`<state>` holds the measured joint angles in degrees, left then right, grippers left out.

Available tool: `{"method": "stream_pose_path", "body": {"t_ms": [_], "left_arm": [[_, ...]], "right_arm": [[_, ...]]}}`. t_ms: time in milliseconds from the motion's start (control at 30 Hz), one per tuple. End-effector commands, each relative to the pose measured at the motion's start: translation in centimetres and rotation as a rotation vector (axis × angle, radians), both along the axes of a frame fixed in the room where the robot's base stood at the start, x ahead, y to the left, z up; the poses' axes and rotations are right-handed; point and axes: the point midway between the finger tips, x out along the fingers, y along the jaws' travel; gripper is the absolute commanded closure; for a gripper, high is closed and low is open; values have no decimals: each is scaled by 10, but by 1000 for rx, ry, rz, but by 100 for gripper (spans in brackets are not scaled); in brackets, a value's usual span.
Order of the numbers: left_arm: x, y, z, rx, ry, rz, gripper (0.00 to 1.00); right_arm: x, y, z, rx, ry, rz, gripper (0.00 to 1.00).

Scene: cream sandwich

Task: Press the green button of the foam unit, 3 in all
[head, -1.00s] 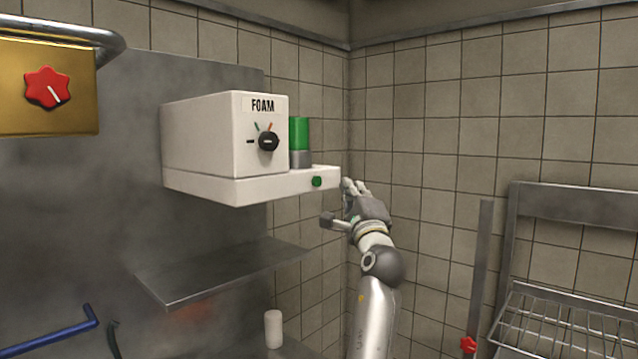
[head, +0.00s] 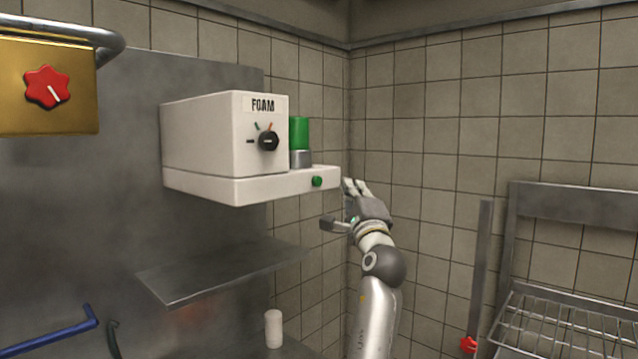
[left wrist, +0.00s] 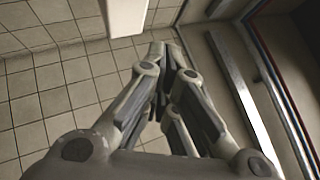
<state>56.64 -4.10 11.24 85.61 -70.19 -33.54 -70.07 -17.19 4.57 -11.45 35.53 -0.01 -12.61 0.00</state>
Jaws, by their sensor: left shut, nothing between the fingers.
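The white foam unit (head: 215,135) is mounted on the steel wall panel, with a FOAM label and a black dial (head: 268,141) on its front. Its round green button (head: 317,181) is on the front of the low ledge, and a green canister (head: 299,134) stands on that ledge. My left gripper (head: 350,186) is just right of the ledge's end, apart from the button in the picture. In the left wrist view the fingers (left wrist: 160,50) meet at their tips with nothing between them. A white block edge, perhaps the unit, shows at the top there (left wrist: 127,14). My right gripper is out of view.
A steel shelf (head: 220,271) juts out below the unit, with a white cylinder (head: 273,328) lower down. A brass panel with a red knob (head: 47,88) is at the upper left. A wire rack (head: 560,325) stands at the lower right. Tiled walls meet behind the gripper.

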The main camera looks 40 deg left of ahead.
Motion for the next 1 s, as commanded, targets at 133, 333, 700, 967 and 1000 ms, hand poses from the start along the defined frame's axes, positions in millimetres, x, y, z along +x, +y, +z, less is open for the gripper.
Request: {"method": "stream_pose_path", "body": {"t_ms": [133, 333, 700, 967, 1000], "left_arm": [[-2, -5, 2, -117, -131, -79, 100], [-5, -13, 5, -325, -367, -222, 100], [-11, -28, 11, -702, -799, -498, 100], [-14, -35, 15, -883, -1008, -640, 100], [-14, -36, 15, -899, -1025, -652, 100]], "right_arm": [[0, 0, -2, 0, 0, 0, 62], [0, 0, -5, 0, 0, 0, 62], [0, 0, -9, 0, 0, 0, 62], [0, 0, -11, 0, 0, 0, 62], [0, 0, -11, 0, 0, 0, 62]]}}
